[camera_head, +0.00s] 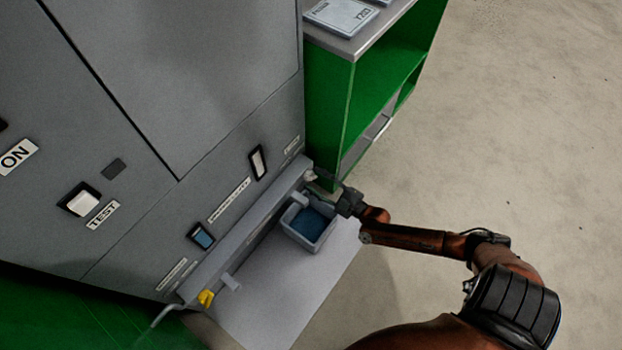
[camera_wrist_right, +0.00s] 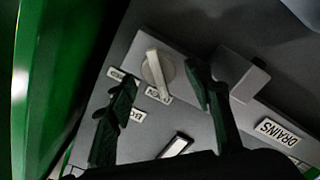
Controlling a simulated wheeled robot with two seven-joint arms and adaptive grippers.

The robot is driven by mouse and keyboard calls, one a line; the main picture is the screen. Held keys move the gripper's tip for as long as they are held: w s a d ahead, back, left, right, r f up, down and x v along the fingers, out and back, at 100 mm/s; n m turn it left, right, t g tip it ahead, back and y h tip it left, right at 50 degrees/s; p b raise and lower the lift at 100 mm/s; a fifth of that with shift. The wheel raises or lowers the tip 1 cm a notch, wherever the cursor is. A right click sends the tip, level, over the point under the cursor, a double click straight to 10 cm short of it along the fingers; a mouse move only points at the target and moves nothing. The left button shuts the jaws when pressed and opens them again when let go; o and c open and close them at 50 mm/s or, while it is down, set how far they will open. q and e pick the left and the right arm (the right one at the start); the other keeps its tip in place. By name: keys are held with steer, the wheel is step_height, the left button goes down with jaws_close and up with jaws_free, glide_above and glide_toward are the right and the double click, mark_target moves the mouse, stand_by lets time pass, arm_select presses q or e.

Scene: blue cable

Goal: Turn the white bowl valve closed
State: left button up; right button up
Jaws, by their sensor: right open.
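The white bowl valve (camera_wrist_right: 156,72) is a round knob with a raised bar on a grey panel, seen in the right wrist view. Its bar points toward a small label that appears to read OPEN (camera_wrist_right: 158,94). In the head view the valve (camera_head: 310,175) is a small pale shape at the far end of the machine's ledge. My right gripper (camera_wrist_right: 162,76) is open, with its dark green fingers on either side of the knob in the picture; I cannot tell whether they touch it. It also shows in the head view (camera_head: 327,184). My left gripper is not in view.
A DRAINS label (camera_wrist_right: 278,131) and a grey block (camera_wrist_right: 240,75) are beside the valve. A grey bin (camera_head: 322,245) with blue inside stands below the ledge. A yellow valve (camera_head: 206,298) is at the near end. A green shelf unit (camera_head: 330,110) stands close behind my right gripper.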

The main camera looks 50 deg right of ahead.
steer(key=shift+w, duration=0.35)
steer(key=shift+c, duration=0.3)
steer(key=c, duration=1)
steer(key=shift+d, duration=0.15)
steer(key=shift+c, duration=0.4)
